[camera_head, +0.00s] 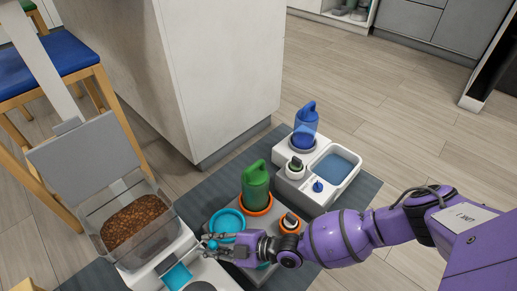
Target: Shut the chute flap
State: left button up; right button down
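A white pet feeder (133,279) with a clear hopper of brown kibble (133,221) stands at the lower left, its grey lid (86,158) raised. A small teal panel (177,276), which looks like the chute flap, shows at the feeder's front, low in the view. How far it stands open is hard to tell. My purple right arm comes in from the right. My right gripper (203,246) is beside the feeder, just above the teal panel in the picture. Its fingertips are small here, and I cannot tell their gap or any contact. My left gripper is out of view.
A teal bowl (227,221) and a green jug (256,187) on an orange ring stand close beyond my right gripper. A blue bottle (305,125) and a white water basin (348,164) stand farther back on the grey mat (228,178). A cabinet (220,70) and blue-seated chair (52,58) stand behind.

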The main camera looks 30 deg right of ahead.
jog(key=shift+w+a+r, duration=0.1)
jog(key=shift+r, duration=0.05)
jog(key=shift+a+r+p, duration=0.1)
jog(key=shift+r+p, duration=0.05)
jog(key=shift+p, duration=0.7)
jog(key=r+g+p, duration=0.1)
jog(key=p, duration=0.2)
jog(key=shift+w+a+r+m+h, duration=0.1)
jog(key=shift+w+m+h, duration=0.2)
jog(key=shift+w+h, duration=0.1)
jog(key=shift+w+a+g, duration=0.1)
jog(key=shift+w+g, duration=0.15)
jog(key=shift+g, duration=0.15)
jog(key=shift+w+a+m+g+h, duration=0.1)
jog(key=shift+w+m+g+h, duration=0.1)
jog(key=shift+m+g+h, duration=0.35)
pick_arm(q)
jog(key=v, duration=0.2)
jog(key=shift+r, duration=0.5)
pick_arm(e)
jog(key=c, duration=1.7)
grip_release()
jog(key=shift+w, duration=0.1)
